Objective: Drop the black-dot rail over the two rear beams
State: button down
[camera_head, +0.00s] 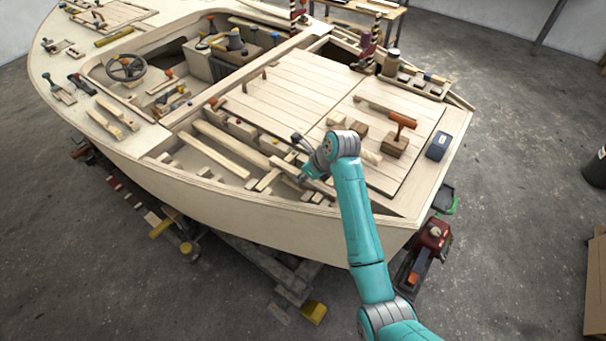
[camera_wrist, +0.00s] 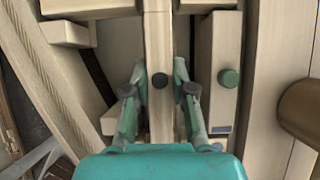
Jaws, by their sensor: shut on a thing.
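The black-dot rail (camera_wrist: 158,45) is a pale wooden strip with a black dot on its face, running up the middle of the wrist view. My gripper (camera_wrist: 160,80) has one finger on each side of it at the dot and is shut on it. In the head view my gripper (camera_head: 304,174) is low over the open bay near the hull's near side. A pale crosspiece (camera_wrist: 88,8) runs across the top of the wrist view, interrupted by the rail. Whether they touch, and whether it is a rear beam, I cannot tell.
A pale piece with a green dot (camera_wrist: 228,78) lies close right of my gripper. The curved hull side (camera_wrist: 45,75) is at left. Long beams (camera_head: 232,150) span the bay, beside the planked deck (camera_head: 295,88). A mallet (camera_head: 398,125) and a dark blue box (camera_head: 438,146) sit on deck.

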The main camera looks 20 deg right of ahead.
jog(key=shift+f, duration=0.45)
jog(key=c, duration=0.9)
grip_release()
jog(key=v, duration=1.2)
jog(key=shift+s+f, duration=0.1)
